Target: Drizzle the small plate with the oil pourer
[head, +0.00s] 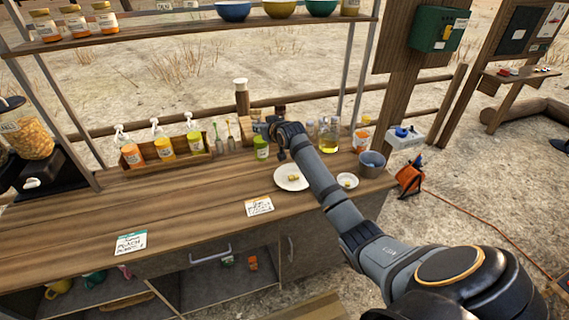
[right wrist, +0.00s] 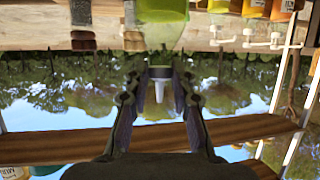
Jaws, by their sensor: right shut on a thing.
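The oil pourer (head: 261,150) is a green bottle with a pale label. It stands upright over the counter behind the plate; I cannot tell whether its base touches the wood. My right gripper (head: 268,131) is shut on its neck. In the right wrist view, which is upside down, the fingers (right wrist: 158,95) flank the dark collar and pale spout below the green body (right wrist: 162,35). My left gripper is out of view.
A smaller white dish (head: 347,185) sits right of my forearm, near a grey pot (head: 371,168). Clear and yellow-oil bottles (head: 329,138) stand behind. A wooden rack (head: 190,163) of pump bottles is at left. The counter's front left (head: 170,215) is mostly free.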

